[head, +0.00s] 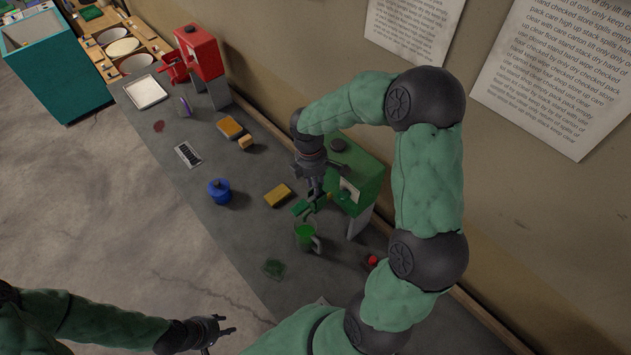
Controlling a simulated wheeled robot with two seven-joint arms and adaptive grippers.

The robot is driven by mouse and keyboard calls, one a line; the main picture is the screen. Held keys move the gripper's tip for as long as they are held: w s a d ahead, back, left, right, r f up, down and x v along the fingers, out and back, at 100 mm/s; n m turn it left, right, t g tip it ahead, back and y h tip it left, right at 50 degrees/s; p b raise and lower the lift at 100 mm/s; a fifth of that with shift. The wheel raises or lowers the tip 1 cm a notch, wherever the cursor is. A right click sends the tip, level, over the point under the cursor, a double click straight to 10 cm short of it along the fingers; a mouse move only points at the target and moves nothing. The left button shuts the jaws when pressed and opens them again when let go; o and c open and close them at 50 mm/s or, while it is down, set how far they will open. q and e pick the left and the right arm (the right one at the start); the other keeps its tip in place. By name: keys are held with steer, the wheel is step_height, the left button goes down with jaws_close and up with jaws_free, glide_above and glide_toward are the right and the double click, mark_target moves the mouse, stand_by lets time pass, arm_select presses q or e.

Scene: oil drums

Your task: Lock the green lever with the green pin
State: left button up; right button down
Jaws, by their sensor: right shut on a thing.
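The green dispenser (365,178) stands against the wall at the middle right of the bench. Its green lever (300,207) sticks out at its left front. My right gripper (314,194) points down at the dispenser's front and is shut on a green part that looks like the lever; the fingers hide much of it. I cannot make out the green pin. A green mug (304,236) stands below the gripper. My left gripper (229,324) is low in the view, off the bench edge, empty, with its fingers apart.
A red dispenser (199,52), white tray (146,92), blue pot (219,191) and yellow sponges (278,195) are on the bench. A green patch (274,268) lies near its front edge. A small red object (372,260) lies beside my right arm.

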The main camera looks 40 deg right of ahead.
steer(key=shift+f, duration=0.3)
steer(key=c, duration=1)
jaws_free()
steer(key=shift+o, duration=0.2)
steer(key=shift+r, duration=0.15)
step_height(320, 180, up, 12)
steer(key=w, duration=0.1)
steer(key=shift+a, duration=0.3)
